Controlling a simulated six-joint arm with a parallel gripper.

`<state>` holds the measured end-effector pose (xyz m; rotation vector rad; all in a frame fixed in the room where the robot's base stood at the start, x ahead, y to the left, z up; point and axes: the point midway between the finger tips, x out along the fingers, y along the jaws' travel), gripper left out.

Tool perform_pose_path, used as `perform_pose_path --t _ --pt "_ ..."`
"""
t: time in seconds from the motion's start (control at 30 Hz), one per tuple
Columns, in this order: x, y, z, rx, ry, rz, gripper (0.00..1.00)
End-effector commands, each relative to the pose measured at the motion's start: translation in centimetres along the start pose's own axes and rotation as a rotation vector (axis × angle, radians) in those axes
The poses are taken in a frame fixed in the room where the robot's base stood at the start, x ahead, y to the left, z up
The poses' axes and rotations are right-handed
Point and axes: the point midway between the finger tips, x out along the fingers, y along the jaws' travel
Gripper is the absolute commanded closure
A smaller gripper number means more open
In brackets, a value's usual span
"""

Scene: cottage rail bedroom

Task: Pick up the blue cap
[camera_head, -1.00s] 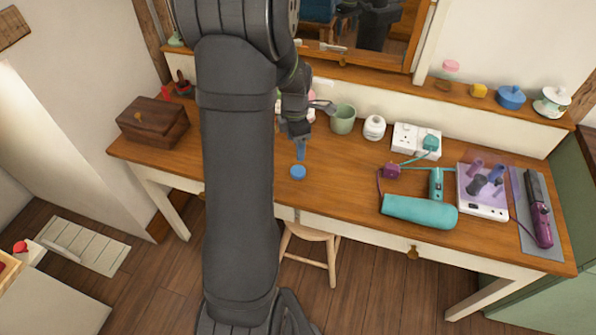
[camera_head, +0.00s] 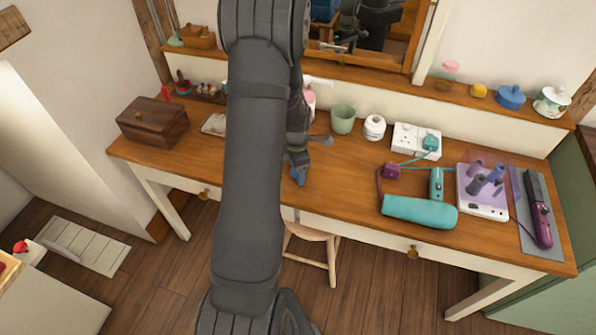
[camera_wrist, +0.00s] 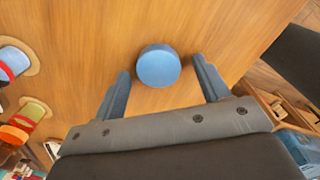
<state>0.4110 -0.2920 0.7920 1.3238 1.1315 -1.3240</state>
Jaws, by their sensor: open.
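The blue cap (camera_wrist: 158,68) is a small round disc on the wooden tabletop, seen from above in the wrist view. My gripper (camera_wrist: 161,65) is open, with one blue-grey finger on each side of the cap. Its fingertips are level with the cap in the picture, and gaps of bare wood show on both sides. I cannot tell how high the fingertips are above the table. In the head view my gripper (camera_head: 298,174) points down at the table near its front edge, and it hides the cap.
A green cup (camera_head: 343,120) and white jar (camera_head: 374,128) stand behind. To the right are a white socket block (camera_head: 406,140), a teal roll (camera_head: 420,211) and a purple tool (camera_head: 541,222). A wooden box (camera_head: 152,121) is at left.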

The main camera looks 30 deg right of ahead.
Motion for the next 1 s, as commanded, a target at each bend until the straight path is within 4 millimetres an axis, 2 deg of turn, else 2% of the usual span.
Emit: perform_pose_path --t 0.17,0.4,0.77,1.0 --pt "0.0 0.0 0.0 0.000 0.000 0.001 0.34" --pt "-0.1 0.0 0.0 0.000 0.000 0.000 0.79" --pt "-0.1 0.0 0.0 0.000 0.000 0.001 0.80" --pt "-1.7 0.1 0.1 0.000 -0.002 0.003 0.80"
